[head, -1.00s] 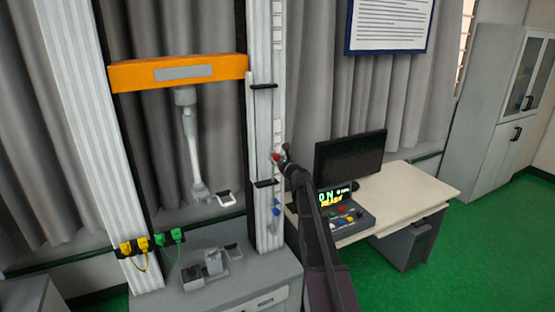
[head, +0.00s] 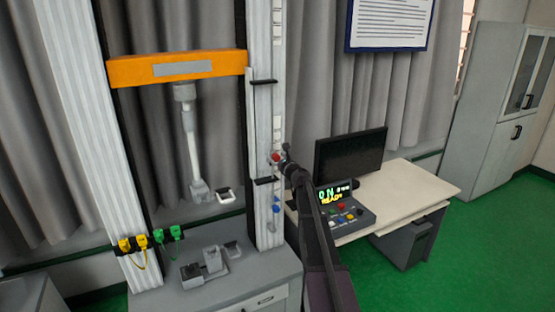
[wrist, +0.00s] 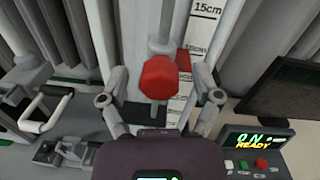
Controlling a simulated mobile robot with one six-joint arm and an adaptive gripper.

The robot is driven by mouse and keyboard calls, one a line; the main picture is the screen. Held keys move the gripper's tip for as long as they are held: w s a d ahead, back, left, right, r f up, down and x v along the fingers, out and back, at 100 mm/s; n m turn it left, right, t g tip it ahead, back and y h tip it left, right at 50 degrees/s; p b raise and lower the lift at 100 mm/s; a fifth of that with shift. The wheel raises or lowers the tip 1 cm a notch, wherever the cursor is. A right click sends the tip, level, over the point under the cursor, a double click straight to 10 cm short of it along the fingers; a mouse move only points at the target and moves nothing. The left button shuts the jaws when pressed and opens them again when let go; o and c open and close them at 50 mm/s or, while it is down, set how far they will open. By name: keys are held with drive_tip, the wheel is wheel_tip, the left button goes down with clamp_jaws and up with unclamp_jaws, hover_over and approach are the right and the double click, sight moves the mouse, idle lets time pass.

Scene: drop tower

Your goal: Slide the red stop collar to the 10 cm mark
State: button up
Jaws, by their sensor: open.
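The red stop collar (head: 275,158) sits on the thin rod beside the right column of the tower. In the wrist view its red knob (wrist: 158,78) faces me, and a red part of the collar (wrist: 183,60) shows behind it against the scale. My gripper (wrist: 160,84) is open, with one finger on each side of the knob and visible gaps between. The white scale strip (wrist: 206,12) reads 15cm above the collar; a lower label beside the collar is small and partly hidden. In the head view my gripper (head: 285,153) is just right of the collar.
A blue collar (head: 276,209) is lower on the rod. Black brackets (head: 264,181) stick out from the column above and below the red collar. A control box (head: 345,212) and monitor (head: 350,156) stand on the desk at right. The orange crosshead (head: 130,73) spans the columns.

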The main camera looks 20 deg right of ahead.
drive_tip(key=shift+s, duration=0.1)
drive_tip(key=s+d, duration=0.1)
drive_tip(key=s, duration=1)
drive_tip(key=shift+s, duration=0.4)
drive_tip(key=s+a+f+n+g+y+b, duration=0.1)
drive_tip(key=s+a+f+n+g+y, duration=0.2)
drive_tip(key=a+n, duration=0.45)
drive_tip(key=s+a+f+n+g, duration=0.35)
drive_tip(key=a+f+n, duration=0.25)
drive_tip(key=a, duration=0.3)
drive_tip(key=s+a+f+n+g+y+b, duration=0.1)
drive_tip(key=s+a+f+n+g+y, duration=0.2)
drive_tip(key=a+n, duration=0.4)
drive_tip(key=s+a+f+n+g+h, duration=0.1)
drive_tip(key=s+f+n+g+h, duration=0.1)
drive_tip(key=s, duration=0.4)
drive_tip(key=s+a+f+n+g+h, duration=0.2)
drive_tip(key=s+f+n+g+h, duration=0.1)
drive_tip(key=s+n, duration=0.3)
drive_tip(key=s+a+f+n+g+h+b, duration=0.1)
drive_tip(key=s+f+n+g+h, duration=0.1)
drive_tip(key=s, duration=0.6)
wheel_tip(320, 180, down, 3)
drive_tip(key=n+g, duration=0.1)
drive_tip(key=n, duration=0.1)
drive_tip(key=shift+a+r+n+h, duration=0.15)
drive_tip(key=shift+a+n+h, duration=0.05)
drive_tip(key=shift+n+h, duration=0.15)
